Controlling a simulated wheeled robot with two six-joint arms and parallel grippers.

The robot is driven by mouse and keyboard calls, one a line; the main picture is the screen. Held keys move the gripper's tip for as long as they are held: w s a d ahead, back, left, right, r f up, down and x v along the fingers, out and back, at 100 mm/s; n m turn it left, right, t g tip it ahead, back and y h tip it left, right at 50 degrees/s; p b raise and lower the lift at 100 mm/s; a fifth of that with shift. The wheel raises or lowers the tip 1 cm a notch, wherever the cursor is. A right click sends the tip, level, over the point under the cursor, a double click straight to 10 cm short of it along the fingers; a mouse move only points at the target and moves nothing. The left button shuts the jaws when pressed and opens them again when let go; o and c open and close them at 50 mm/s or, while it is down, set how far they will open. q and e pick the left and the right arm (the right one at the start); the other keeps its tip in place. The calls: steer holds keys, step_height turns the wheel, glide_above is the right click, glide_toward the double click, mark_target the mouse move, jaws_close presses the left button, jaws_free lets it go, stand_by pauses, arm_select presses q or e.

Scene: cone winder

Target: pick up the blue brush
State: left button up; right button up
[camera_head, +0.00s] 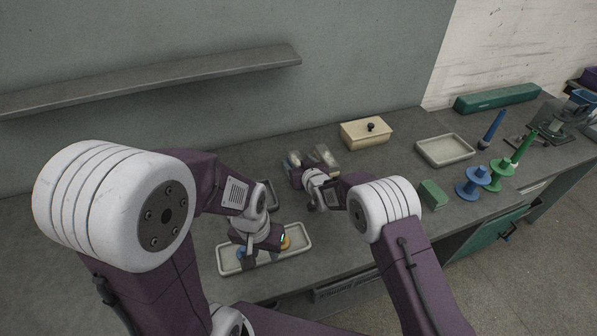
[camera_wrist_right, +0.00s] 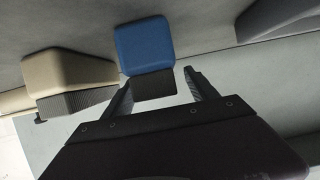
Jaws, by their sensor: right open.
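The blue brush (camera_wrist_right: 146,46) shows in the right wrist view, with a blue block back and a dark bristle part (camera_wrist_right: 155,86). My right gripper (camera_wrist_right: 158,78) is open, with its fingers on either side of the bristle part. I cannot tell whether they touch it. In the head view my right gripper (camera_head: 297,180) is at the small group of brushes near the wall, and the blue one is hard to make out there. My left gripper (camera_head: 260,250) is over a pale tray (camera_head: 305,238); its jaws are too small to judge.
A beige brush (camera_wrist_right: 68,72) lies left of the blue one, and a grey object (camera_wrist_right: 275,18) is at the right. A cream lidded box (camera_head: 366,133), an empty pale tray (camera_head: 445,150), a green block (camera_head: 433,194) and blue and green spindles stand to the right. A shelf (camera_head: 150,82) hangs above.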

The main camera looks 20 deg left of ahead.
mark_target(299, 162)
arm_select(q)
steer(key=shift+r, duration=0.1)
arm_select(e)
steer(key=shift+s+r, duration=0.15)
steer(key=c, duration=0.4)
jaws_close()
